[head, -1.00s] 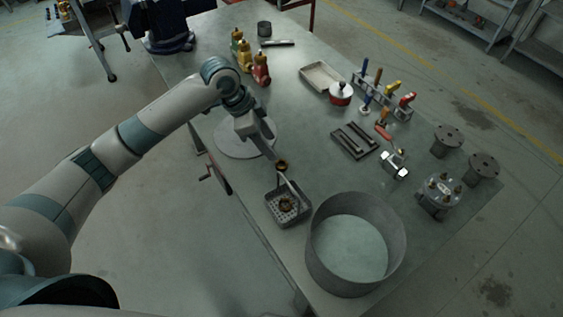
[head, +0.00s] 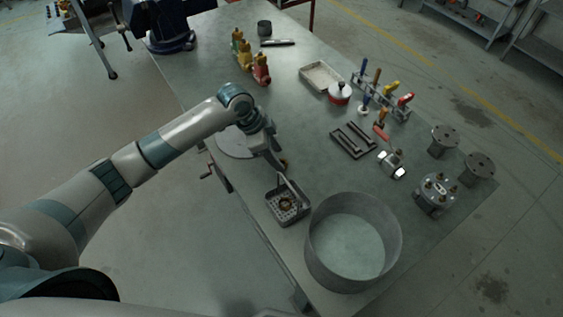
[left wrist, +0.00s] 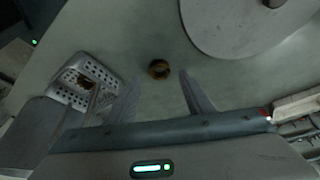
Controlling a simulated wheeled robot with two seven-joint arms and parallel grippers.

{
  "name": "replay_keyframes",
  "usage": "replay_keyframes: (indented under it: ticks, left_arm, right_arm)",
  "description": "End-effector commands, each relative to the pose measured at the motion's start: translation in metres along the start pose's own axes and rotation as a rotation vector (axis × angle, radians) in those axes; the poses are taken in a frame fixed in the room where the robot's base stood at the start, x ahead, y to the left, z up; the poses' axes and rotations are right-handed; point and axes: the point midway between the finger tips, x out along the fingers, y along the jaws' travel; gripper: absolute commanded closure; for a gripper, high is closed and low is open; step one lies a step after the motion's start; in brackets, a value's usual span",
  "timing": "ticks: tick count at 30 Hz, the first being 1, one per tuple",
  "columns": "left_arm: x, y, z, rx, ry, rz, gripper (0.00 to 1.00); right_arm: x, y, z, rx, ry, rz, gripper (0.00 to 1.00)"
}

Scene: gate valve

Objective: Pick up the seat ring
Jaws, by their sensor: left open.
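The seat ring (left wrist: 159,69) is a small brass-coloured ring lying on the bench top in the left wrist view. It sits just beyond and between the two open fingers of my left gripper (left wrist: 160,92), with nothing between the fingers. In the head view, only part of the ring (head: 284,163) shows beside my left gripper (head: 276,163), which hides the rest. A second brass-coloured part (head: 286,204) lies inside the perforated metal basket (head: 273,212). My right gripper is not in view.
A large round grey tub (head: 315,248) stands near the bench corner. A round grey plate (head: 228,143) lies behind my gripper. A slotted dark block (head: 353,141), a flanged part (head: 436,193) and a tool rack stand to the right. Open bench lies between the ring and the slotted block.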

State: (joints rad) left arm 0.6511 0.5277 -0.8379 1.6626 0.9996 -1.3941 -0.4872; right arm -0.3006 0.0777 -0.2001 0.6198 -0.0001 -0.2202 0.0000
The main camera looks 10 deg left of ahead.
Motion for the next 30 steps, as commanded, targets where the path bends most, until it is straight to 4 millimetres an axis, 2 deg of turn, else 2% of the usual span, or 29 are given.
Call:
replay_keyframes:
  ticks: [1,8,22,23,27,28,30]
  left_arm:
    - [0.004,0.001,0.0,-0.003,-0.001,0.004,0.52]
    - [0.026,0.0,0.0,-0.001,0.0,0.001,0.52]
    - [0.027,0.0,0.001,0.0,0.0,0.0,0.52]
    - [0.027,0.0,0.001,0.0,0.0,0.0,0.57]
    - [0.027,0.0,0.001,0.0,0.0,0.0,0.91]
    - [0.027,0.0,0.001,0.0,0.0,0.0,0.96]
    - [0.027,0.0,0.001,0.0,0.0,0.0,0.96]
  right_arm:
    - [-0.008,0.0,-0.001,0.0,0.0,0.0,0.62]
    - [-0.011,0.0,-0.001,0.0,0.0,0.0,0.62]
    - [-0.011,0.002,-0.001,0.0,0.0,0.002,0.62]
    - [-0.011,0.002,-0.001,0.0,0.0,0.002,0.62]
    - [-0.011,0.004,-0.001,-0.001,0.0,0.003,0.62]
    - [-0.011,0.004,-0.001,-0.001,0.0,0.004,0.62]
    - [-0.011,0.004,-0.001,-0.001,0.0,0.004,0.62]
